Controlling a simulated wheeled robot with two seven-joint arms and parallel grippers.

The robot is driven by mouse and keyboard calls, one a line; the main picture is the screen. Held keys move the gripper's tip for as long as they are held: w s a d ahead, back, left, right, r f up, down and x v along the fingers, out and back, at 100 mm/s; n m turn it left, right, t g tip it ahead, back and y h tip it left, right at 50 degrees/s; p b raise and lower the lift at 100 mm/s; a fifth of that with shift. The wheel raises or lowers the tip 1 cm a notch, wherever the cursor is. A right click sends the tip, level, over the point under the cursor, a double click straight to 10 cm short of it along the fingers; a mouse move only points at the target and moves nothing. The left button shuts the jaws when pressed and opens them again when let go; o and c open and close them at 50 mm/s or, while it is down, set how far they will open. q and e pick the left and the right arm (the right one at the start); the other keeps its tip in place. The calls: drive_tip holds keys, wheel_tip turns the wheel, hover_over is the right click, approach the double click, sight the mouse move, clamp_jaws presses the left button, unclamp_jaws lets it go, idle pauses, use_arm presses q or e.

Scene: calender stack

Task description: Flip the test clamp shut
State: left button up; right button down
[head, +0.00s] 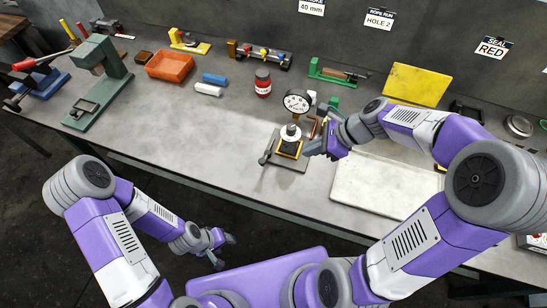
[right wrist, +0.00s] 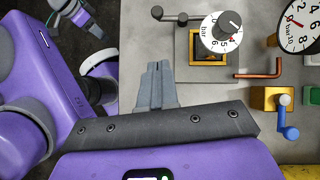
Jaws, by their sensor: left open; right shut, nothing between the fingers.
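The test clamp seems to be the small fixture with a yellow-edged black seat (head: 289,149) on a grey plate near the table's front edge. A dark lever (head: 265,158) sticks out at its left front; it also shows in the right wrist view (right wrist: 168,16). A white dial with a grey knob (right wrist: 221,33) stands over the seat and hides part of it. My right gripper (head: 312,150) is right beside the fixture, on its right in the head view, shut and empty. In the right wrist view its fingertips (right wrist: 158,66) are apart from the lever. My left gripper (head: 228,250) is open, below the table's front edge.
A large round gauge (head: 297,103) stands just behind the fixture. A copper hooked rod (right wrist: 263,72) and a blue-handled valve (right wrist: 285,120) lie close by. A white tray (head: 375,187) is at the right.

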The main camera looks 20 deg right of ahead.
drive_tip(key=b+x, duration=0.4)
drive_tip(key=x, duration=0.7)
drive_tip(key=shift+w, duration=0.1)
drive_tip(key=shift+w+a, duration=0.25)
drive_tip(key=shift+a, duration=0.25)
drive_tip(key=shift+w+a, duration=0.25)
drive_tip(key=shift+a, duration=0.3)
drive_tip(key=shift+w+a, duration=0.25)
drive_tip(key=shift+a, duration=0.25)
drive_tip(key=shift+a, duration=0.15)
